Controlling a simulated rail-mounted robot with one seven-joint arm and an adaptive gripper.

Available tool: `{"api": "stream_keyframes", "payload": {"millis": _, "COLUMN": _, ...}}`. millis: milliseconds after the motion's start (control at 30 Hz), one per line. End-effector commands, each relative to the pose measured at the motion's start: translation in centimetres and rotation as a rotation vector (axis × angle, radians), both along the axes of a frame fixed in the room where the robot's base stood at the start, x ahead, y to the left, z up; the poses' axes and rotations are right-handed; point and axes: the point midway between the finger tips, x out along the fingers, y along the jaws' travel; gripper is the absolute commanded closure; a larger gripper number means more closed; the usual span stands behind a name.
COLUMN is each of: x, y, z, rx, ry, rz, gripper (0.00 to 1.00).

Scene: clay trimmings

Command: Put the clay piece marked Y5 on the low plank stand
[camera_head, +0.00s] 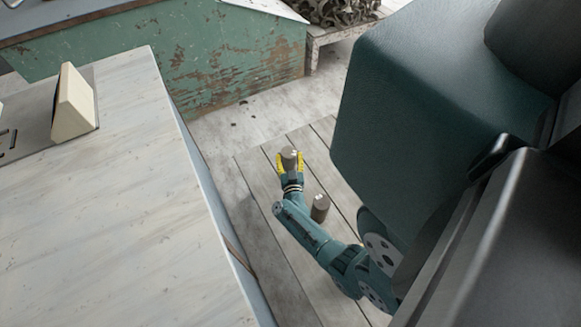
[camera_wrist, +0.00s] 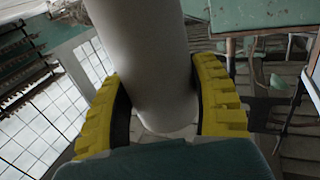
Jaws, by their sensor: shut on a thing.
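My gripper (camera_head: 290,164), with yellow finger pads, is shut on a grey cylindrical clay piece (camera_head: 289,154). The held piece also fills the middle of the wrist view (camera_wrist: 150,60), between both pads. A small pale mark shows on its top in the head view, too small to read. A low surface of pale grey planks (camera_head: 262,187), which looks like the low plank stand, lies under my gripper. I cannot tell the height of the held piece above it. A second grey cylinder (camera_head: 320,208) stands on the planks beside my forearm; its top mark is unreadable.
A large pale table (camera_head: 120,190) stands to the left, its edge close to the planks. A cream wedge-shaped block (camera_head: 76,104) sits on it. A chipped green cabinet (camera_head: 215,60) and a bench (camera_head: 335,33) with a netted heap stand behind. Planks around the held piece look clear.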

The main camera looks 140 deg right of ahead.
Motion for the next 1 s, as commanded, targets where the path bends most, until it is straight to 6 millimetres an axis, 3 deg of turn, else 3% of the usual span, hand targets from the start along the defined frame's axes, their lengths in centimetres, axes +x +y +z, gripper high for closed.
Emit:
{"api": "stream_keyframes", "payload": {"millis": 133, "x": 0.0, "y": -0.2, "z": -2.8, "rx": -0.004, "ry": 0.002, "rz": 0.0, "gripper": 0.78}}
{"api": "stream_keyframes", "payload": {"millis": 533, "x": 0.0, "y": -0.1, "z": -3.0, "rx": -0.004, "ry": 0.001, "rz": 0.0, "gripper": 0.78}}
{"api": "stream_keyframes", "payload": {"millis": 567, "x": 0.0, "y": 0.0, "z": -3.1, "rx": 0.0, "ry": -0.001, "rz": 0.001, "gripper": 0.32}}
{"api": "stream_keyframes", "payload": {"millis": 667, "x": 0.0, "y": 0.0, "z": -3.1, "rx": 0.0, "ry": -0.001, "rz": 0.001, "gripper": 0.13}}
{"api": "stream_keyframes", "payload": {"millis": 1000, "x": 0.0, "y": 0.0, "z": -2.6, "rx": -0.001, "ry": -0.001, "rz": 0.001, "gripper": 0.1}}
